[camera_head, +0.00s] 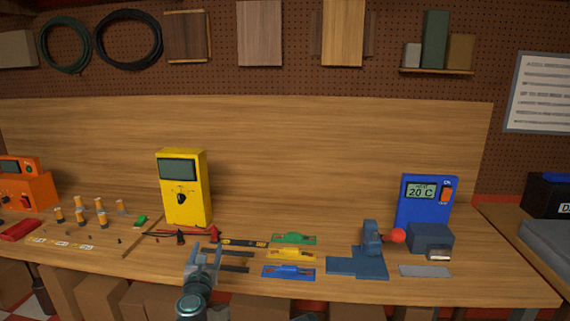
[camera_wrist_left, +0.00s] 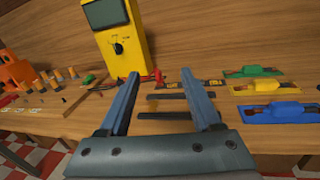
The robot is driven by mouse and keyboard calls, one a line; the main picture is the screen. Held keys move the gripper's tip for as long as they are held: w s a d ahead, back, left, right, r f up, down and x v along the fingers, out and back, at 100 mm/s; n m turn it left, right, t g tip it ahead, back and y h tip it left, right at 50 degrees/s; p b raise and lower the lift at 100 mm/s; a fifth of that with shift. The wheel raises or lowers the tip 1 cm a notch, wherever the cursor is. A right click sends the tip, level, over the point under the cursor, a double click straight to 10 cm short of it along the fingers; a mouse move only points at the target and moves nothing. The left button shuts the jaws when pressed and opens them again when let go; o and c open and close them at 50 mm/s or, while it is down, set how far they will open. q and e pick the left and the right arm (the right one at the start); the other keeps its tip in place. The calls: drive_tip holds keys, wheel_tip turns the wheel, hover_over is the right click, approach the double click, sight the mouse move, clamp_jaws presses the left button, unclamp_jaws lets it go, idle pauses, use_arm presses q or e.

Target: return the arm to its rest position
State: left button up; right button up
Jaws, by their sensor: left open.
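My left gripper (camera_head: 205,254) is over the front edge of the wooden workbench (camera_head: 330,286), in front of the yellow multimeter. In the left wrist view its two blue-grey fingers (camera_wrist_left: 157,98) are spread apart with nothing between them. Beyond the fingers, two dark strips (camera_wrist_left: 175,105) lie on the bench. My left forearm comes in from the bottom of the head view. My right gripper is in neither view.
A yellow multimeter (camera_head: 184,190) stands behind the gripper. Green (camera_head: 294,239), yellow (camera_head: 291,254) and blue (camera_head: 288,272) plates lie to its right. A blue press (camera_head: 371,250) and a blue heater unit (camera_head: 427,202) stand farther right. Several small cylinders (camera_head: 99,212) stand at left.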

use_arm(q)
drive_tip(key=s+d+f+m+g+h, duration=0.35)
drive_tip(key=d+f+m, duration=0.3)
drive_tip(key=m, duration=0.55)
drive_tip(key=s+d+f+m+g+h, duration=0.2)
drive_tip(key=d+f+m+g+h, duration=0.4)
drive_tip(key=m, duration=0.6)
drive_tip(key=s+a+f+m+g+y, duration=0.4)
drive_tip(key=s+f+m, duration=0.15)
drive_tip(key=s, duration=0.25)
drive_tip(key=s+a+f+m+g+y, duration=0.4)
drive_tip(key=s+f+m, duration=0.1)
drive_tip(key=s+m, duration=0.2)
drive_tip(key=s+d+f+m+y+b, duration=0.1)
drive_tip(key=s+d+f+m+b, duration=0.15)
drive_tip(key=d+f+b, duration=0.3)
drive_tip(key=s+d+f+m+b, duration=0.1)
drive_tip(key=s+d+f+b, duration=0.3)
drive_tip(key=d+b, duration=0.15)
wheel_tip(320, 180, up, 15)
drive_tip(key=p, duration=1.5)
drive_tip(key=shift+w+d+g+p, duration=0.15)
drive_tip(key=shift+w+g+p, duration=0.2)
drive_tip(key=shift+c, duration=0.3)
